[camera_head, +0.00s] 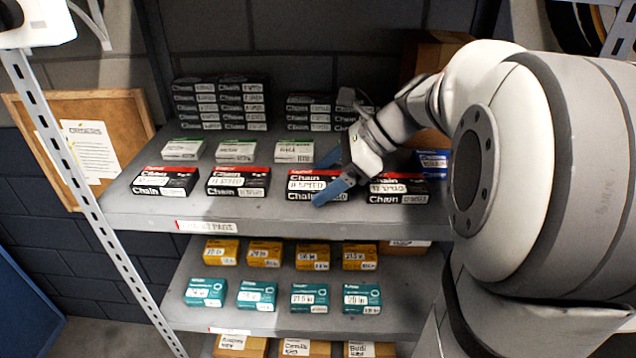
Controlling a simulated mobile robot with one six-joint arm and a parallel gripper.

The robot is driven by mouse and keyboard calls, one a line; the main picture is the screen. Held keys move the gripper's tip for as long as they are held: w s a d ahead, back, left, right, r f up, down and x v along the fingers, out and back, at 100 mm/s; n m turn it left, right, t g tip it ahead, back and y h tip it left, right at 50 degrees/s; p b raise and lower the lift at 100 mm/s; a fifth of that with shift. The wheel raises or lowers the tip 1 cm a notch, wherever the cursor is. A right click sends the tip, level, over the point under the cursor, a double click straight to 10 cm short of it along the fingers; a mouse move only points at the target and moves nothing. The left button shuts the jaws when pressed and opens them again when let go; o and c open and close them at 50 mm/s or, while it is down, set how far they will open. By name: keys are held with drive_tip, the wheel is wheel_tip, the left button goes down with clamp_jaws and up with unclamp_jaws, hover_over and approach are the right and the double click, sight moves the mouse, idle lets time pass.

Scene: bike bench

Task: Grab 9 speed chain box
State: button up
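Black-and-red chain boxes stand in a front row on the upper shelf (270,210). The first box from the left (165,181) and the second box (238,181) have handwritten labels too small to read surely. The third box (303,186) has a label that looks like "11 SPEED"; the fourth (398,192) is partly behind my arm. I cannot tell which box is the 9 speed one. My gripper (331,173) is open, its two blue fingers apart at the right end of the third box. I cannot tell whether they touch it.
Small white-and-green boxes (236,150) stand behind the front row. Stacks of dark chain boxes (220,102) stand at the back. Yellow boxes (264,254) and teal boxes (257,296) are on the shelf below. A perforated metal post (88,205) is at left.

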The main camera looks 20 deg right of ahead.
drive_tip(key=c, duration=1.1)
drive_tip(key=shift+o, duration=0.2)
drive_tip(key=shift+r, duration=0.1)
